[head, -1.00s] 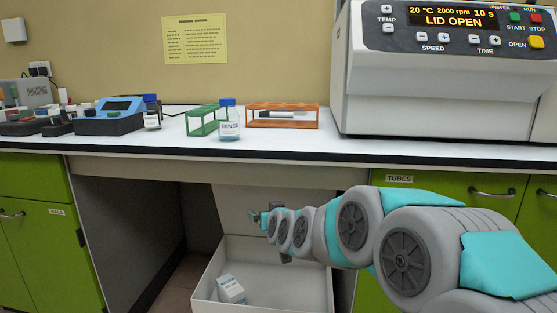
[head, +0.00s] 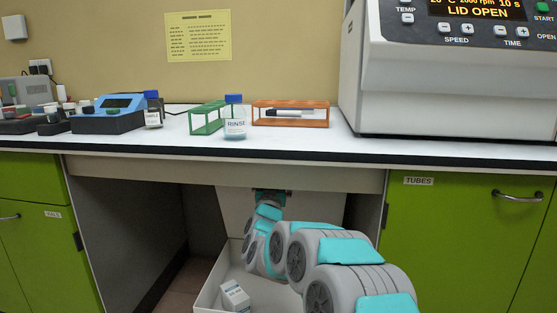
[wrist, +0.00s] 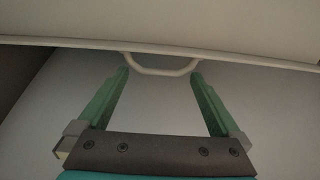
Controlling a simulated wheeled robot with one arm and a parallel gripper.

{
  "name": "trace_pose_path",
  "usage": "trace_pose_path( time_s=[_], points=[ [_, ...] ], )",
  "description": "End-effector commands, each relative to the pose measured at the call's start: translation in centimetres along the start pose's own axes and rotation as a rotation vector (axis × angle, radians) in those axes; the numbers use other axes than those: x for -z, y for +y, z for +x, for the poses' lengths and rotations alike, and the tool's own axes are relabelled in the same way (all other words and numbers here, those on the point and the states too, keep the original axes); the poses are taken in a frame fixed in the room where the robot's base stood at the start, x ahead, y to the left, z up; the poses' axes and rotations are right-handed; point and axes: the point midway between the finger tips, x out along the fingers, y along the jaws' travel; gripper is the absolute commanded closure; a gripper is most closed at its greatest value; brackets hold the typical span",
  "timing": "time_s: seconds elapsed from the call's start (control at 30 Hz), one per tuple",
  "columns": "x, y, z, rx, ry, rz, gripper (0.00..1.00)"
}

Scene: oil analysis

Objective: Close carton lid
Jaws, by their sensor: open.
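The white carton (head: 208,292) stands open under the bench. Its pale lid (head: 318,208) is raised at the back, partly hidden by my arm. My gripper (head: 270,192) is in front of the raised lid, high up near the bench's underside. In the wrist view, my gripper (wrist: 160,88) is open and empty. A pale loop handle (wrist: 160,68) shows on a long pale edge, centred between and just beyond the fingertips. I see no contact between fingers and handle.
A small white box (head: 235,296) lies inside the carton. The bench top (head: 290,143) is close above my gripper. Green cabinets (head: 455,240) flank the opening. A rinse bottle (head: 235,118), racks and a large machine (head: 430,85) stand on the bench.

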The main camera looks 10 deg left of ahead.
Motion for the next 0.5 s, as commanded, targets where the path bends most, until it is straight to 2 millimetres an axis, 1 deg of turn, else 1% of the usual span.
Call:
trace_pose_path(
  time_s=[0.2,0.4,0.5],
  points=[
    [0.0,0.1,2.8,-0.001,0.001,0.001,0.00],
    [-0.1,0.1,4.9,-0.001,0.000,0.001,0.00],
    [-0.1,0.0,5.5,0.001,-0.004,0.000,0.00]
  ],
)
